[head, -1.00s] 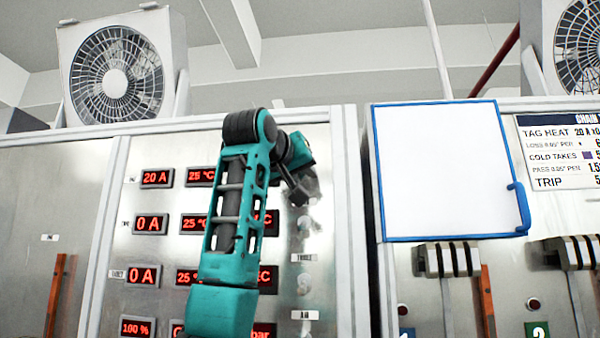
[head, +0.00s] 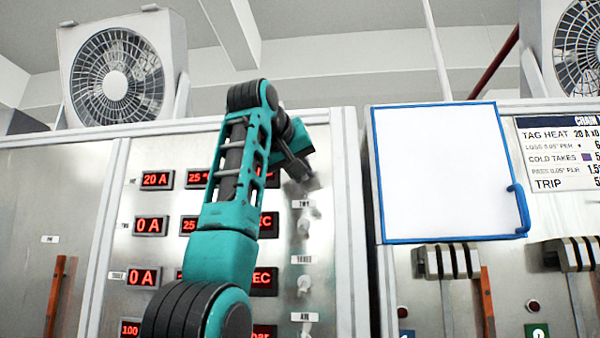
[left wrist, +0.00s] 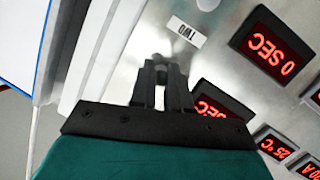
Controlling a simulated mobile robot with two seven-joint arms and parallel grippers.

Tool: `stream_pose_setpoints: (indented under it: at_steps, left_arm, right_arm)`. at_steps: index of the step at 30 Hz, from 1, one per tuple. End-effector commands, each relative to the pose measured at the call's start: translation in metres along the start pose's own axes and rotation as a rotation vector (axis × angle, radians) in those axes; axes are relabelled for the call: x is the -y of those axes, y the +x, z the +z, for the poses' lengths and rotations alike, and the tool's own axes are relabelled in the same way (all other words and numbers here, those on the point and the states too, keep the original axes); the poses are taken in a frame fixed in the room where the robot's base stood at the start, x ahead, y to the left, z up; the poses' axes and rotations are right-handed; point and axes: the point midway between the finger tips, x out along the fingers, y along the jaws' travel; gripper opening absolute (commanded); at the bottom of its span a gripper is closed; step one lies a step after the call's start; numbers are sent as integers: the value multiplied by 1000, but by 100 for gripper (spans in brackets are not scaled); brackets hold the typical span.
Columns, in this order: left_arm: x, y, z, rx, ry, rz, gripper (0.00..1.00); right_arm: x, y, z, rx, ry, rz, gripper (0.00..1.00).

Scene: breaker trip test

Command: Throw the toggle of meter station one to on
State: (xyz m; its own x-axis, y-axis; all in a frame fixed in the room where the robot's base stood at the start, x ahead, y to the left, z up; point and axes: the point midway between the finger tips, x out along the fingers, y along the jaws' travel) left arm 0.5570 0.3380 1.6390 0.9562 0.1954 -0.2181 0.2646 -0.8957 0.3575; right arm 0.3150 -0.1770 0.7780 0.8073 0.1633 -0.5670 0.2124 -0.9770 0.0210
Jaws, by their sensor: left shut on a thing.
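My left gripper (head: 297,168) is at the top of the toggle column on the steel meter panel, in the row of the 20 A display (head: 157,180). It is shut on the toggle of meter station one, which the jaws and arm hide, so I cannot tell its position. In the left wrist view the fingers (left wrist: 163,72) point at the panel beside the label TWO (left wrist: 187,32). Below in the head view stand the toggle of station two (head: 303,222) and the toggle of station three (head: 304,285). My right gripper is not in view.
An AIR toggle (head: 306,328) stands at the column's bottom. My left arm covers several red displays. To the right are a blue-framed white board (head: 445,170), large breaker levers (head: 448,262) and a printed chart (head: 560,155). A fan (head: 117,78) sits on the cabinet top.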

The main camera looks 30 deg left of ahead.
Motion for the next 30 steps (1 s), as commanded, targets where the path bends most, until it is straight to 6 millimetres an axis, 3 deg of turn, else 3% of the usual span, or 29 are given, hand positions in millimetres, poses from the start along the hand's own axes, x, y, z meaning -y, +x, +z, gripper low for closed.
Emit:
stream_pose_setpoints:
  at_steps: [8,25,26,30]
  left_arm:
    - [-3,-4,-9,84,-27,-27,0]
    - [-3,-5,-10,124,-35,-42,0]
    - [-3,-5,-10,124,-35,-42,18]
    - [-3,-5,-9,127,-35,-42,32]
  right_arm:
    - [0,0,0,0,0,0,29]
    - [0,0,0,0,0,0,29]
    - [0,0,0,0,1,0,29]
    - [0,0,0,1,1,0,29]
